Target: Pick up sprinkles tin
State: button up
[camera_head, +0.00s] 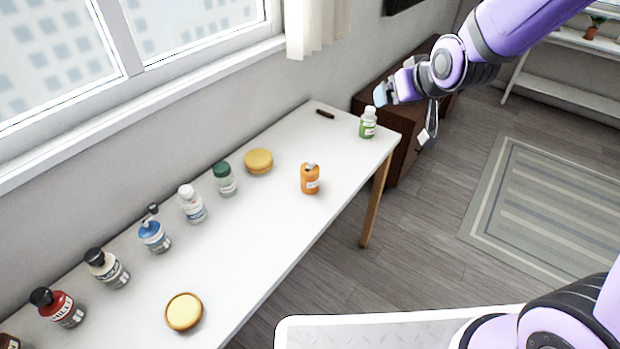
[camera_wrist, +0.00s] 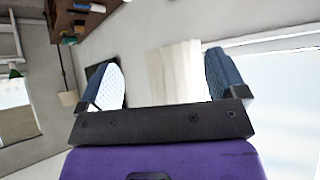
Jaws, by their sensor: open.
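I cannot tell which item is the sprinkles tin, as no label can be read clearly. On the white table (camera_head: 262,232) stand a clear jar with a green lid (camera_head: 225,180), an orange container (camera_head: 311,180) and a green bottle with a white cap (camera_head: 368,123). Two low round yellow-topped items, one by the wall (camera_head: 258,161) and one near the front edge (camera_head: 184,312), also lie there. My gripper (camera_head: 405,115) is open and empty, raised beyond the table's far right end. In the wrist view its two blue-padded fingers (camera_wrist: 163,82) stand wide apart with nothing between them.
A row of bottles along the wall includes white (camera_head: 193,205), blue pump (camera_head: 153,236), black-capped cream (camera_head: 106,269) and red (camera_head: 60,308) ones. A dark stick-like item (camera_head: 325,114) lies at the far end. A brown cabinet (camera_head: 400,125) stands beyond. The table's middle is clear.

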jog(key=w+a+f+n+t+y, duration=0.1)
jog(key=w+a+f, duration=0.1)
jog(key=a+f, duration=0.3)
jog(key=w+a+f+n+y, duration=0.1)
jog(key=w+a+f, duration=0.15)
jog(key=f, duration=0.45)
jog(key=n+t+y, duration=0.1)
jog(key=t+y, duration=0.1)
send_near(312, 169)
jog(key=x, duration=1.1)
jog(key=shift+w+a+f, duration=0.1)
jog(key=shift+w+a, duration=0.05)
jog(key=shift+a, duration=0.05)
jog(key=shift+y, duration=0.3)
jog(key=c, duration=1.1)
